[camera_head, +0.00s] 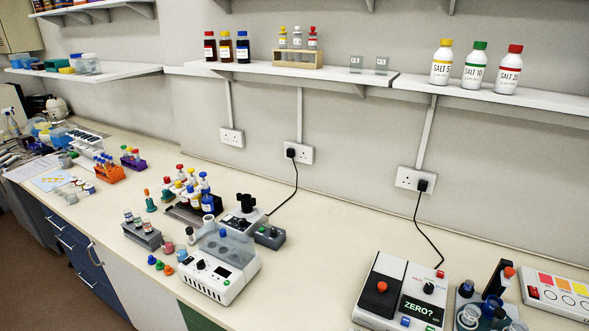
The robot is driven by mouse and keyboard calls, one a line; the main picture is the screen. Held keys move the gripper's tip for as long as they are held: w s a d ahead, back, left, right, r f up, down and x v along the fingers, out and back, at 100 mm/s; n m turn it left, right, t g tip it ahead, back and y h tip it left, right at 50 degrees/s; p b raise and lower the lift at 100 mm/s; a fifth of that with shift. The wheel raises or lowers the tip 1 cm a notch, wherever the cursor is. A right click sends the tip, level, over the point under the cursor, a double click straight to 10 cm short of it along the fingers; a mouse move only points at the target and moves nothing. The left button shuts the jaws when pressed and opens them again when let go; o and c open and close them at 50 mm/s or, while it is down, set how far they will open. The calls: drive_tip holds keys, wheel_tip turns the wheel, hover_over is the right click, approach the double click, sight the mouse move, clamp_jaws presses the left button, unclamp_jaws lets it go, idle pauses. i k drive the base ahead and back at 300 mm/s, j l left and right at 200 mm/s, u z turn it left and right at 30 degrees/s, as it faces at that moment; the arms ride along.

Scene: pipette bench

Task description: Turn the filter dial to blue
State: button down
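A white device with a dark front and a display (421,309) reading "ZERO?" stands on the bench at the lower right. A small black knob (429,288) sits above the display and may be the filter dial. Its markings are too small to read, so I cannot tell which colour it points to. A red knob (382,287) is on the device's left part. My gripper is not in view.
A stand with jars (482,306) and a panel with coloured squares (562,291) are right of the device. A white instrument (220,266) with a clear lid stands to the left, with free bench between. A black cable (420,222) runs up to the wall socket.

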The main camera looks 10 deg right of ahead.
sight(428, 288)
drive_tip(key=z, duration=1.25)
drive_tip(key=j+u, duration=0.15)
drive_tip(key=u, duration=0.15)
